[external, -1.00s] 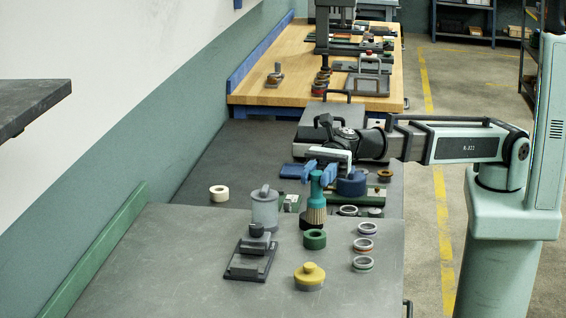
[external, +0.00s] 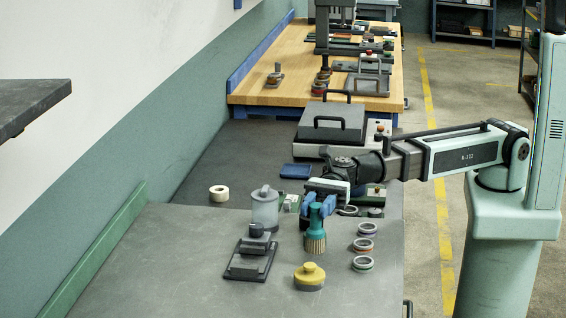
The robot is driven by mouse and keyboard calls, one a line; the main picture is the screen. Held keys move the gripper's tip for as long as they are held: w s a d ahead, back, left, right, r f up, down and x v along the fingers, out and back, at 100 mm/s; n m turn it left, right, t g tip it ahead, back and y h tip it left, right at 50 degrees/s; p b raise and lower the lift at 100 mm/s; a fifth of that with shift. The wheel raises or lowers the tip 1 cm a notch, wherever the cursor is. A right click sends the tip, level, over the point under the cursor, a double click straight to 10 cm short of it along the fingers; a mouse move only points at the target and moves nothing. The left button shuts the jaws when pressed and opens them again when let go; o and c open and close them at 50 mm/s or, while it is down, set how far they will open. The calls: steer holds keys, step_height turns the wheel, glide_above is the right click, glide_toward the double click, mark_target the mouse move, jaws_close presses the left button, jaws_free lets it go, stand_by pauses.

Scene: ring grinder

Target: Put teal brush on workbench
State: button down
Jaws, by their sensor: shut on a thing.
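The teal brush (external: 315,228) is upright, bristles down, over the near grey workbench (external: 160,260). My gripper (external: 319,204) is shut on the upper part of its teal handle. The tan bristles are at or very near the bench top; I cannot tell whether they touch it. The green ring is hidden, apparently behind the brush.
A grey lidded canister (external: 264,212) and a dark block fixture (external: 252,252) stand left of the brush. A yellow knobbed piece (external: 309,276) is in front. Several rings (external: 363,245) line the right side. The bench's left and front areas are clear.

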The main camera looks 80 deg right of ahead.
mark_target(316, 221)
steer(key=shift+f, duration=1.55)
steer(key=shift+f, duration=0.15)
steer(key=c, duration=0.8)
jaws_free()
steer(key=shift+s+d, duration=0.25)
steer(key=shift+d, duration=1)
steer(key=shift+s+d, duration=0.25)
steer(key=shift+d, duration=0.95)
steer(key=shift+s+d, duration=0.25)
steer(key=shift+d, duration=1)
